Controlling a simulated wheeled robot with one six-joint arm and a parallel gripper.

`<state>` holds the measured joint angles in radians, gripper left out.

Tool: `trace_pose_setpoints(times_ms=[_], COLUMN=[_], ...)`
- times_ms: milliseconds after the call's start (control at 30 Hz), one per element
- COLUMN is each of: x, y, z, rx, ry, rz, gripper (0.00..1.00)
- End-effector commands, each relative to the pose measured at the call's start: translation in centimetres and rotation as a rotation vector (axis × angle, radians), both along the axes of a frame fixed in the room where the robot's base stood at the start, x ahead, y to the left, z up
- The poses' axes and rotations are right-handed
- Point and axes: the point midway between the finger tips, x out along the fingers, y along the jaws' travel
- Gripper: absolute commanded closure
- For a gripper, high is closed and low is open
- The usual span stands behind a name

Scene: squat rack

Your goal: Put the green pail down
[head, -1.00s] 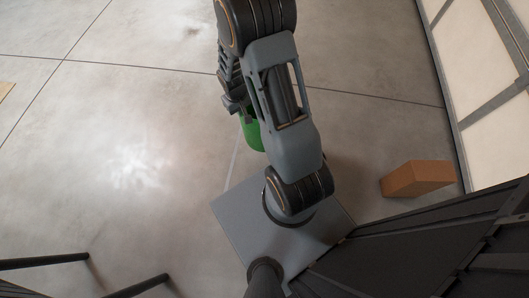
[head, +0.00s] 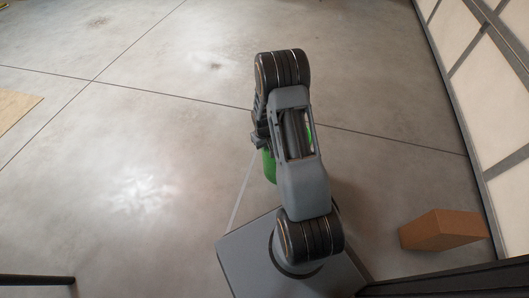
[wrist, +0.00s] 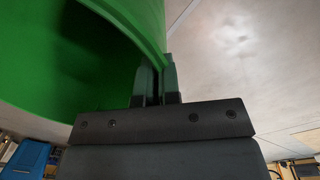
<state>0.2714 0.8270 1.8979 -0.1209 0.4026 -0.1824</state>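The green pail (head: 270,168) shows in the head view as a small part beside my arm, with most of it hidden behind the arm links. In the wrist view the pail (wrist: 120,25) fills the upper left, and I see into its dark green inside. My gripper (wrist: 158,82) has its two fingers close together on the pail's wall at the rim. In the head view the gripper is largely hidden by my arm. I cannot tell how high the pail is above the floor.
A brown box (head: 443,229) stands on the concrete floor at the right, near a pale panelled wall (head: 490,90). A dark rod (head: 36,280) is at the lower left. A tan board (head: 14,108) lies at the left edge. The floor at left and centre is clear.

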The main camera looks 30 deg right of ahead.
Motion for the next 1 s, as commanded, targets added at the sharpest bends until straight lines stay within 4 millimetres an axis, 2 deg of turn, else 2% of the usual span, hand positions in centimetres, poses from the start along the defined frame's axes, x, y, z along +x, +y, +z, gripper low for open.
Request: trace_pose_setpoints(times_ms=[33, 100, 333, 567, 833, 1000], x=[0.5, 1.2, 2.8, 3.3, 3.5, 3.6], y=[-0.3, -0.6, -1.2, -1.5, -1.6, -1.6], z=[-1.2, -2.1, -3.8, -4.4, -7.7, -7.6], rx=[0.000, 0.000, 0.000, 0.000, 0.000, 0.000], ry=[0.000, 0.001, 0.000, 0.000, 0.001, -0.001], rz=[-0.001, -0.001, -0.001, -0.001, -0.001, 0.000], gripper=[1.00, 1.00, 1.00, 1.00, 1.00, 1.00])
